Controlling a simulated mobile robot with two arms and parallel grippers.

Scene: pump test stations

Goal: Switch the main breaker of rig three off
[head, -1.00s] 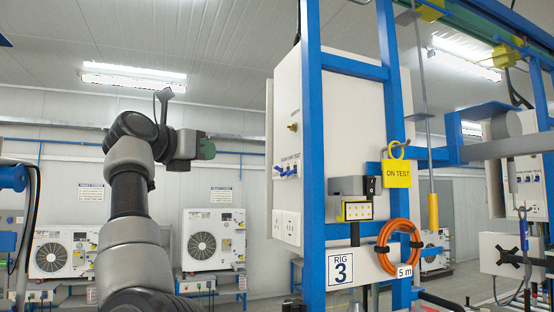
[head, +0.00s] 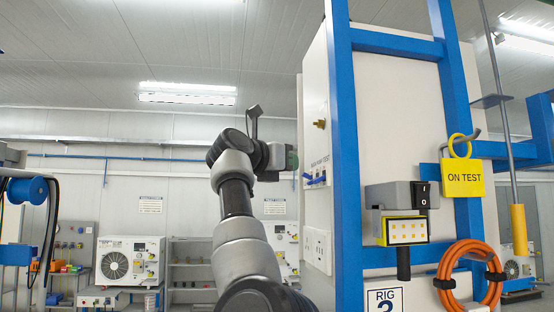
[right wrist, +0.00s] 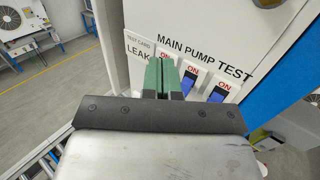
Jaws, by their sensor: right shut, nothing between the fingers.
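Rig three's white switch panel (head: 316,110) is on the side of the blue frame in the head view. In the right wrist view the panel (right wrist: 215,22) reads MAIN, PUMP, TEST, with red ON marks. Blue levers show under PUMP (right wrist: 189,82) and TEST (right wrist: 218,92). The main breaker's lever, under MAIN, is hidden behind my fingers; its position cannot be seen. My right gripper (right wrist: 158,64) has its green fingers together, empty, in front of the MAIN place. In the head view the right gripper (head: 293,160) is just left of the panel; contact cannot be told. My left gripper is out of view.
A yellow ON TEST tag (head: 463,178) hangs on the frame. Below it are a grey box with a black I/O rocker switch (head: 422,195), a yellow-edged light (head: 407,231) and a coiled orange hose (head: 468,280). White sockets (head: 318,245) sit below the panel.

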